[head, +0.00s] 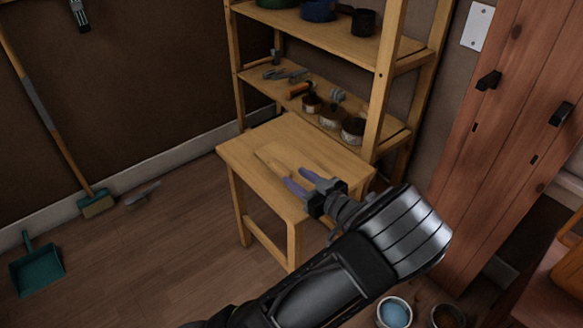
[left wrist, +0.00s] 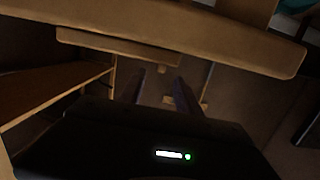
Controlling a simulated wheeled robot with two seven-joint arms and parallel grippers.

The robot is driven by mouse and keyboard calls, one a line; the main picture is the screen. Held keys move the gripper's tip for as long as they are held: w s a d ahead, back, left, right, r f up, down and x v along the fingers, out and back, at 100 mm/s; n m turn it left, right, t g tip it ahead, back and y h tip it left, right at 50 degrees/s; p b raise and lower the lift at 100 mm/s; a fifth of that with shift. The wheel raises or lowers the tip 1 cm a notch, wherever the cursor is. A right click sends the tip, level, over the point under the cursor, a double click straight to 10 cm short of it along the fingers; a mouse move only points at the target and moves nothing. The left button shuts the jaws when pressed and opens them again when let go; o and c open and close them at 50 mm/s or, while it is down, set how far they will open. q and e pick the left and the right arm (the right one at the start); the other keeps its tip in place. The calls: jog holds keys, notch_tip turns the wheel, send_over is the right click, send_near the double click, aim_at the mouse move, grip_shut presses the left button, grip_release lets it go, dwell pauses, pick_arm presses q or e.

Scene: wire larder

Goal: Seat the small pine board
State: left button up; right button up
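A pale, flat piece of wood, seemingly the small pine board (head: 270,157), shows on the top of the wooden table (head: 247,149) in the head view. Its near end is hidden by my left gripper. My left gripper (head: 303,180) is over the near part of the tabletop, its two purple fingers apart. I cannot tell whether they touch the board. The left wrist view is dark; the fingers (left wrist: 160,90) stand apart there with nothing clearly held. A broad wooden slab crosses the top of that view, with a smaller wooden piece (left wrist: 120,46) below it. My right gripper is not in view.
A wooden shelf rack (head: 340,42) with pots, tools and tins stands behind the table. A broom (head: 62,145) and a teal dustpan (head: 38,268) are at the left. A paint tin (head: 394,312) is on the floor below. The floor left of the table is mostly clear.

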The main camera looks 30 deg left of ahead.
aim_at(285, 170)
pick_arm(q)
jog(key=shift+w+a, duration=0.1)
jog(key=shift+a, duration=0.15)
jog(key=b+x, duration=0.1)
jog(key=x, duration=0.3)
jog(key=shift+w+a+f+b, duration=0.1)
jog(key=shift+a+f+b, duration=0.05)
jog(key=shift+a+b, duration=0.25)
jog(key=shift+a, duration=0.2)
grip_shut()
dwell(0.4)
